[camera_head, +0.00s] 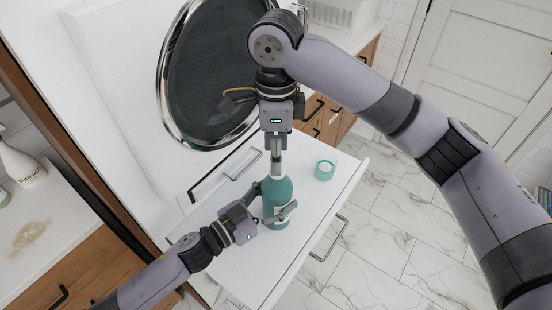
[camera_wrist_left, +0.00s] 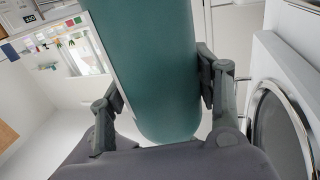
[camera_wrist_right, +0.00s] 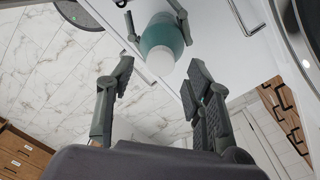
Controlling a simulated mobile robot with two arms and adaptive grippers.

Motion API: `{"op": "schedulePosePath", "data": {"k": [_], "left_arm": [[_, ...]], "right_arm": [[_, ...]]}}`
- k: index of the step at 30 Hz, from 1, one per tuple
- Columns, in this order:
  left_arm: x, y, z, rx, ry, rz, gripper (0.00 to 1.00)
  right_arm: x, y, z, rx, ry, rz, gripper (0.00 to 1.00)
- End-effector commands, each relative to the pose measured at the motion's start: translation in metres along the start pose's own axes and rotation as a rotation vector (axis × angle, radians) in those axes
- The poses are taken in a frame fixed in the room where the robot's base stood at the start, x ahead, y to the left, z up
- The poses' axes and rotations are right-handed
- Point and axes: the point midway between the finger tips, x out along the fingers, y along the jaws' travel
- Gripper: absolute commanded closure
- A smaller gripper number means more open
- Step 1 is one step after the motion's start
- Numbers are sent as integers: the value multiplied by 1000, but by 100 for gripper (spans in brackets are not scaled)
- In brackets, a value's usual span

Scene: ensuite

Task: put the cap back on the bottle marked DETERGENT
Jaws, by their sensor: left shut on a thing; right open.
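A teal bottle (camera_head: 277,203) is upright over the white pull-out surface. My left gripper (camera_head: 270,202) is shut around its body. In the left wrist view the bottle (camera_wrist_left: 155,65) fills the space between the fingers (camera_wrist_left: 158,88); no lettering shows on it. My right gripper (camera_head: 277,155) is just above the bottle's top, pointing down. In the right wrist view its fingers (camera_wrist_right: 160,78) are apart and empty, with the bottle's white top (camera_wrist_right: 160,60) between and beyond them. A small teal round cup-like piece (camera_head: 325,168), pale inside, stands right of the bottle; I cannot tell whether it is the cap.
A white bottle marked SURFACE (camera_head: 22,165) and a brownish patch (camera_head: 30,238) are on the left counter. A white basket (camera_head: 345,12) sits at the back.

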Motion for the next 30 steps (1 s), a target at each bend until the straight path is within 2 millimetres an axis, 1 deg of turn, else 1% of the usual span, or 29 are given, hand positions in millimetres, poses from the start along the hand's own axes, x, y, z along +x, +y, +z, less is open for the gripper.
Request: {"op": "schedulePosePath", "data": {"k": [1, 4, 11, 14, 17, 20, 23, 30], "left_arm": [[0, 0, 1, -1, -1, 0, 100], [0, 0, 1, -1, -1, 0, 100], [0, 0, 1, -1, -1, 0, 100], [0, 0, 1, -1, -1, 0, 100], [0, 0, 1, -1, -1, 0, 100], [0, 0, 1, -1, -1, 0, 100], [0, 0, 1, -1, -1, 0, 100], [0, 0, 1, -1, -1, 0, 100]], "right_arm": [[-6, 0, 0, 2, 2, -3, 53], [-12, 0, 0, 2, 2, -1, 53], [-12, 1, 0, 1, 1, 1, 53], [-12, 1, 0, -3, 1, 1, 56], [-13, 1, 0, -44, 1, 0, 56], [-14, 1, 0, -147, 1, -1, 56], [-15, 1, 0, -312, 1, -3, 56], [-18, 0, 0, -786, 6, -8, 56]]}}
